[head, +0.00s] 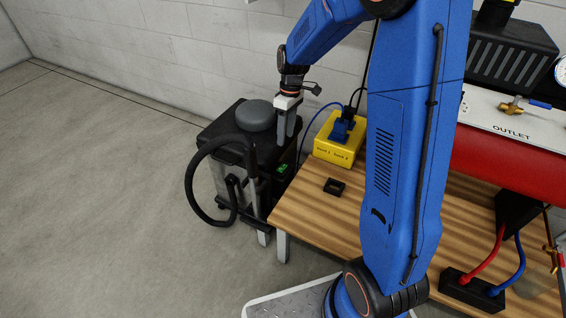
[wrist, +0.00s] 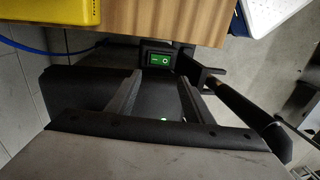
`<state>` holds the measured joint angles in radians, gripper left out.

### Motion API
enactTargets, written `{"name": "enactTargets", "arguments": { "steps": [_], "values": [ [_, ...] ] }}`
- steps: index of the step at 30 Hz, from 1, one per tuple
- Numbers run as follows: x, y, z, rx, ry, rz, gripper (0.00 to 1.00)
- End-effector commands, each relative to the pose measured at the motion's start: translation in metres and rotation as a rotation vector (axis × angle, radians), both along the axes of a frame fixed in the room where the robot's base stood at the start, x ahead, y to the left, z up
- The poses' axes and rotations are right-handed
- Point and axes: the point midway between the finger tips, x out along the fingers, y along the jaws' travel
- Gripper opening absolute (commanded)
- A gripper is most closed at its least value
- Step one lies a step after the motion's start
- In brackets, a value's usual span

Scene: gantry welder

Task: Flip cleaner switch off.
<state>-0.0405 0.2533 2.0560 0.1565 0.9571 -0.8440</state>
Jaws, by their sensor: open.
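The cleaner (head: 222,128) is a dark box unit with a round grey cap on top and a black hose, standing on the floor at the table's left end. Its switch (wrist: 160,59) is a green-lit rocker in a black housing, seen in the wrist view at upper middle. A green glow (head: 282,168) also shows on the cleaner's side in the head view. My gripper (head: 286,141) hangs above the cleaner's table-side edge. In the wrist view my gripper (wrist: 160,76) is open and empty, its two fingers spread below the switch, which appears apart from them.
The wooden table (head: 310,210) borders the cleaner, bearing a yellow socket box (head: 338,148) with blue plugs and a small black block (head: 334,187). The black hose (head: 190,188) loops on the cleaner's left. A red tank (head: 500,160) stands at right. Floor at left is clear.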

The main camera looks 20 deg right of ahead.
Motion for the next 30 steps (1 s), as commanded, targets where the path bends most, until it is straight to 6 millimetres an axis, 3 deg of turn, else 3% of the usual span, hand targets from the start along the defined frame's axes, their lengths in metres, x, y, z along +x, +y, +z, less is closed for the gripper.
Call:
{"name": "enactTargets", "arguments": {
  "steps": [18, 24, 30],
  "values": [
    [-0.014, 0.013, -0.105, 0.000, 0.003, -0.001, 0.47],
    [-0.016, 0.016, -0.123, 0.001, 0.001, -0.001, 0.47],
    [-0.017, 0.016, -0.128, 0.000, 0.000, 0.000, 0.47]
  ]
}}
